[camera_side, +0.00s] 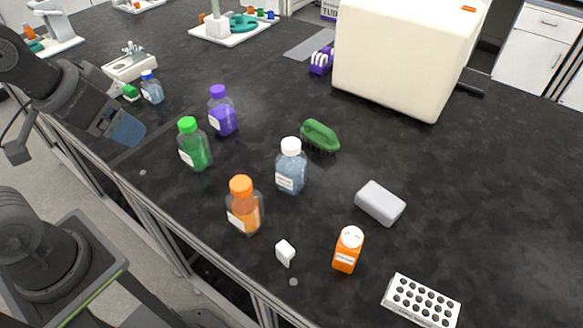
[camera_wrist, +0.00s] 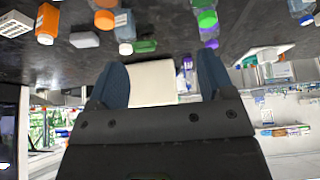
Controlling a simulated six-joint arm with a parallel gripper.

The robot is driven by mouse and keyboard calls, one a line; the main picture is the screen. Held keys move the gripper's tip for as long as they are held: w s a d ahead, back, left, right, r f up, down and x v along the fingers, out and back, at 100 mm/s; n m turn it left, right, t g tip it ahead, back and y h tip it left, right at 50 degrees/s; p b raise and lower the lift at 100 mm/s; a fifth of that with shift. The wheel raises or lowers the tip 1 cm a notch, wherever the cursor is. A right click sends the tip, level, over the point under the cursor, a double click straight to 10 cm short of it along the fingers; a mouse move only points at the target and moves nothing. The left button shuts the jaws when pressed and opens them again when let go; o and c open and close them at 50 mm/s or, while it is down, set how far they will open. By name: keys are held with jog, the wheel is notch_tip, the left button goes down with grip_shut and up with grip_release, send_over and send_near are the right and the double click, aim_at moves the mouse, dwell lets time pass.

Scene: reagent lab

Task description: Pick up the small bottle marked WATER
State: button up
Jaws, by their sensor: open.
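Two bottles with clear or pale contents stand upright on the dark bench, and I cannot read their labels. The smaller one, with a blue cap (camera_side: 152,88), is at the upper left of the side view; it also shows at the upper right of the wrist view (camera_wrist: 302,12). The larger one, with a white cap (camera_side: 291,172), is mid-bench; it also shows in the wrist view (camera_wrist: 124,28). My gripper (camera_side: 128,129) is at the left, over the bench edge, apart from both bottles. In the wrist view its blue fingers (camera_wrist: 162,76) are spread with nothing between them.
Green (camera_side: 195,150), purple (camera_side: 222,115) and orange (camera_side: 243,210) bottles stand mid-bench. A green brush (camera_side: 320,136), grey block (camera_side: 380,203), white cube (camera_side: 285,253), orange pill bottle (camera_side: 347,252) and white rack (camera_side: 422,300) lie around. A large cream box (camera_side: 400,60) stands behind.

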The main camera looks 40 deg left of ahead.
jog(key=w+d+r+m+g, duration=0.1)
jog(key=w+d+r+m, duration=0.15)
jog(key=w, duration=0.35)
jog(key=w+d+r+m+g, duration=0.1)
jog(key=w+d+m+g, duration=0.1)
jog(key=w+m, duration=0.35)
jog(key=m+g, duration=0.3)
jog(key=m, duration=0.3)
send_over(289, 142)
notch_tip(289, 142, down, 8)
notch_tip(289, 142, down, 13)
grip_shut()
jog(key=shift+r, duration=0.1)
